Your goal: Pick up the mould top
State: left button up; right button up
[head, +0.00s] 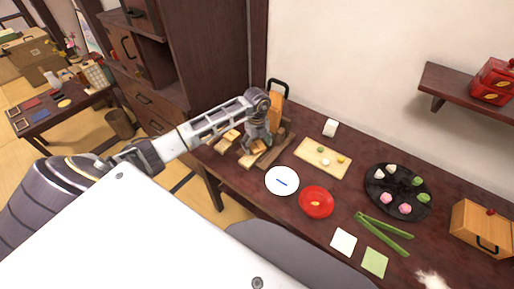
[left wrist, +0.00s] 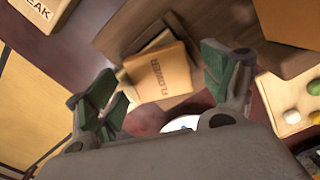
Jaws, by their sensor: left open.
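A light wooden mould piece marked FLOWER (left wrist: 160,75) lies on a darker brown board (left wrist: 205,22); I cannot tell for sure whether it is the mould top. A paler wooden part shows beneath or beside it. My left gripper (left wrist: 165,90) is open, with the FLOWER piece between and beyond its green-padded fingers, and nothing is held. In the head view the left gripper (head: 256,148) points down over the wooden pieces and partly hides them. Another wooden piece (left wrist: 42,10), its lettering cut off at the frame edge, lies to the left. My right gripper is not in view.
A white plate (head: 282,181) and a red dish (head: 316,202) stand close to the right of the board. A pale tray with sweets (head: 318,170) lies behind them. A wooden box with a dark handle (head: 276,105) stands behind the gripper, near the wall.

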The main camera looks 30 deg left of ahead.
aim_at(257, 146)
pick_arm(q)
jog(key=c, duration=1.1)
jog(key=shift+r, duration=0.15)
notch_tip(257, 146, up, 10)
dwell(0.6)
